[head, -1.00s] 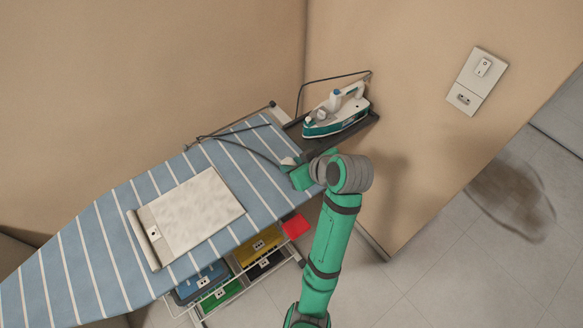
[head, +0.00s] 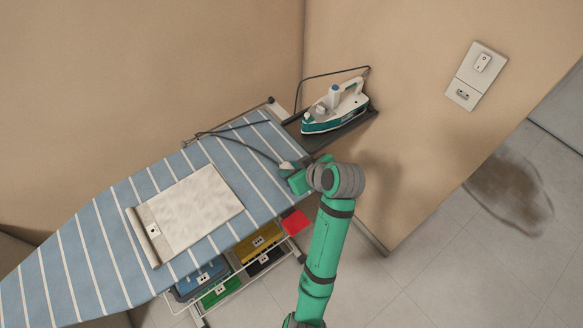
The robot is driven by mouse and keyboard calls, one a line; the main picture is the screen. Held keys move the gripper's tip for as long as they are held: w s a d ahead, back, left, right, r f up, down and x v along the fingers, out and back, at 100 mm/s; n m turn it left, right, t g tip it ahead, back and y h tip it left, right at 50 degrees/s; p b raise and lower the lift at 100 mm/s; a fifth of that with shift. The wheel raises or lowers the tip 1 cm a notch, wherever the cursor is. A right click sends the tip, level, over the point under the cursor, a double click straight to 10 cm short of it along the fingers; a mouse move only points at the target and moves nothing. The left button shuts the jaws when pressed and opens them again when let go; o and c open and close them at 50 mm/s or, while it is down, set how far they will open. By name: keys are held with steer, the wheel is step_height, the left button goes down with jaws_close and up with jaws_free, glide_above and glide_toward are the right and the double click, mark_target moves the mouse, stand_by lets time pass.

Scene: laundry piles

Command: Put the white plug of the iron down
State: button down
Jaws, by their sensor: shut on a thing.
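The white plug (head: 286,166) shows at the end of a dark cord on the right part of the striped blue ironing board (head: 95,240). My gripper (head: 291,174) is shut on the plug, low over the board near its right edge. My green wrist hides part of the fingers, and I cannot tell whether the plug touches the board. The white and teal iron (head: 335,110) stands on the dark rest at the board's right end. Its cord (head: 240,140) runs loosely over the board.
A folded pale cloth (head: 190,215) lies on the middle of the board. A rack below holds yellow, blue, green and black items and a red one (head: 295,222). A wall plate with switch and socket (head: 475,76) is at upper right. Striped board is bare left of the cloth.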

steer(key=c, duration=1.4)
jaws_free()
steer(key=shift+o, duration=0.2)
steer(key=shift+w+r, duration=0.1)
steer(key=shift+r, duration=0.45)
steer(key=v, duration=0.7)
steer(key=shift+s+d+r, duration=0.2)
steer(key=shift+d, duration=0.05)
steer(key=shift+v, duration=2.15)
